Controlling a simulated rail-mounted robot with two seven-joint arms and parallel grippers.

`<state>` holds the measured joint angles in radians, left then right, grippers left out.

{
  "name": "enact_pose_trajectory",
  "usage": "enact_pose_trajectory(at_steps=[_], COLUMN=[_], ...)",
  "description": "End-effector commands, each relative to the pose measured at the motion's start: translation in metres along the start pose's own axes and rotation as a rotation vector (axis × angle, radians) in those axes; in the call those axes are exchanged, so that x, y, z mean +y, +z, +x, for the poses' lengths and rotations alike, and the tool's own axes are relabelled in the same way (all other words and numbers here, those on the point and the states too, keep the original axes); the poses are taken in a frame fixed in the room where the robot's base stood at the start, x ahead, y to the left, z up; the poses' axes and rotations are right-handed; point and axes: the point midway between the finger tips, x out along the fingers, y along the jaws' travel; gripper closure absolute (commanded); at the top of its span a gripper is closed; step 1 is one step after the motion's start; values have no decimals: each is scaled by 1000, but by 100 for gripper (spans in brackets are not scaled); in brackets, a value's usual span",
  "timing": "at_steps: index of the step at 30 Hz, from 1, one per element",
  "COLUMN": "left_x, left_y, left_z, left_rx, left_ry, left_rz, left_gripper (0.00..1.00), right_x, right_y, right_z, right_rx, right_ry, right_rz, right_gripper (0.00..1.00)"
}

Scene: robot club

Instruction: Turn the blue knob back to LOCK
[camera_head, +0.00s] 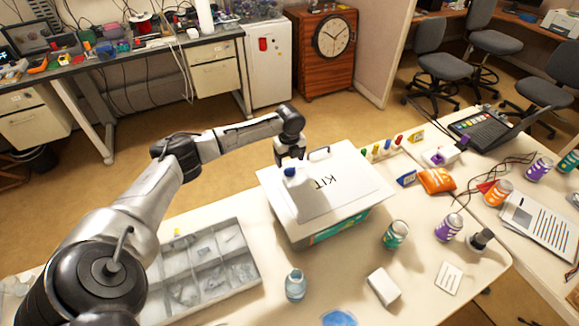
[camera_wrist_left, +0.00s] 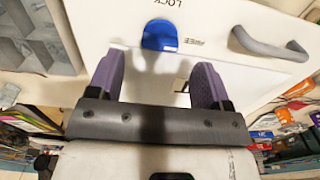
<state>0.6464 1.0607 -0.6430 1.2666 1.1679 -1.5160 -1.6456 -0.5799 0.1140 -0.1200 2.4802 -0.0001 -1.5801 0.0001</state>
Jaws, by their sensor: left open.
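The blue knob (camera_wrist_left: 159,33) sits on the white lid of the kit box. In the left wrist view the word LOCK is printed above it and FREE to its right. I cannot tell which label the knob points to. My left gripper (camera_wrist_left: 157,72) is open, its two purple fingers reaching toward the lid just short of the knob and to either side of it. In the head view the left gripper (camera_head: 289,158) hangs over the lid's far left part, and the knob (camera_head: 290,171) shows just below it. My right gripper is not in view.
The kit box (camera_head: 343,226) has a grey handle (camera_wrist_left: 268,45) beside the knob. A divided tray (camera_head: 247,290) lies left of it, a small blue bottle (camera_head: 295,285) in front, and cans, including a green one (camera_head: 395,235), to the right.

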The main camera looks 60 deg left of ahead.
Motion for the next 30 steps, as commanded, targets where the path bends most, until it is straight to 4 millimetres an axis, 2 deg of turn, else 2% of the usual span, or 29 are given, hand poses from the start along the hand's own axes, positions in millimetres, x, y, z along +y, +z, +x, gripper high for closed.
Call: enact_pose_trajectory(at_steps=[3, 9, 23, 30], left_x=[0, 0, 0, 0], left_y=[0, -1, 0, 0], left_z=[17, 36, 43, 43], left_rx=[1, 2, 0, 0], left_ry=[1, 1, 0, 0], left_rz=[-1, 0, 0, 0], left_gripper=[28, 28, 28, 50], right_x=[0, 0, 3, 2], right_y=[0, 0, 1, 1], right_z=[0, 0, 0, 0], right_rx=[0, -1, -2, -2], right_ry=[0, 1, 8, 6], right_rz=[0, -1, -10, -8], right_gripper=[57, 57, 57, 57])
